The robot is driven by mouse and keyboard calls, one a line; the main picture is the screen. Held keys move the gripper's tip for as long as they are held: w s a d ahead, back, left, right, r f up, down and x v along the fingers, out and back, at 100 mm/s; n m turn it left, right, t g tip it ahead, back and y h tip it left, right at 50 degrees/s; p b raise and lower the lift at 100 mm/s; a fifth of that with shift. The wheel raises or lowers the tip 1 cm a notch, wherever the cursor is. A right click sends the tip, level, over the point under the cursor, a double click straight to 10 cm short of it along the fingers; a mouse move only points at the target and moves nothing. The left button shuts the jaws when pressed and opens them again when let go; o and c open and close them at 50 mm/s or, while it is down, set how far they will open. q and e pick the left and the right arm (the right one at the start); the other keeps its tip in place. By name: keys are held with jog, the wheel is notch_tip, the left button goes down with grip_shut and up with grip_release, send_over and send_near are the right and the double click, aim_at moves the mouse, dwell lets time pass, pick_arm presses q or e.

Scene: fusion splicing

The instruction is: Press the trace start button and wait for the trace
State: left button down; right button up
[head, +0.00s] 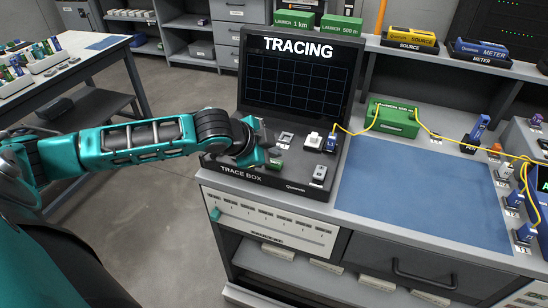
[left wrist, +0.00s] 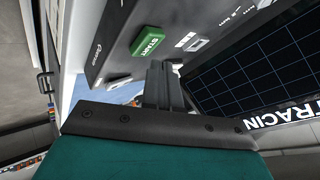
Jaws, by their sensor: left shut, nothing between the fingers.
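The trace box (head: 322,200) stands on the bench with its lid screen (head: 297,82) upright. The screen reads TRACING above a dark, empty grid; it also shows in the left wrist view (left wrist: 250,75). My left gripper (head: 268,150) is shut and empty, low over the left part of the box's panel. The green START button (left wrist: 150,42) shows in the left wrist view just beyond the fingertips (left wrist: 160,72). In the head view the button is largely hidden by the gripper. I cannot tell whether the fingers touch it. My right gripper is out of view.
A yellow fibre (head: 358,131) runs from a blue connector (head: 331,144) on the box to a green launch box (head: 394,119), then right across the bench. A blue mat (head: 410,190) lies right of the trace box, mostly clear. SOURCE (head: 409,38) and METER (head: 481,50) units sit on the shelf behind.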

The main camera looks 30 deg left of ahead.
pick_arm(q)
notch_tip(320, 180, up, 3)
jog(key=p, duration=0.3)
jog(key=shift+p, duration=0.3)
jog(key=shift+r+p, duration=0.3)
jog(key=shift+r, duration=0.7)
jog(key=shift+d, duration=0.1)
jog(key=d+f, duration=0.2)
jog(key=s+d+f+n+h, duration=0.1)
jog(key=d+f, duration=0.1)
jog(key=s+d+f+h, duration=0.1)
jog(key=d+f, duration=0.1)
jog(key=d, duration=0.1)
jog(key=shift+s, duration=0.25)
jog(key=s+d+f+n+t+y, duration=0.1)
jog(key=s+d+f+n, duration=0.1)
jog(key=s+f, duration=0.3)
jog(key=s+d+f+n, duration=0.3)
jog(key=s+f+n, duration=0.2)
jog(key=s, duration=0.4)
jog(key=shift+d+f+n+t+y, duration=0.15)
jog(key=shift+f+n+t+y, duration=0.2)
jog(key=shift+f, duration=0.4)
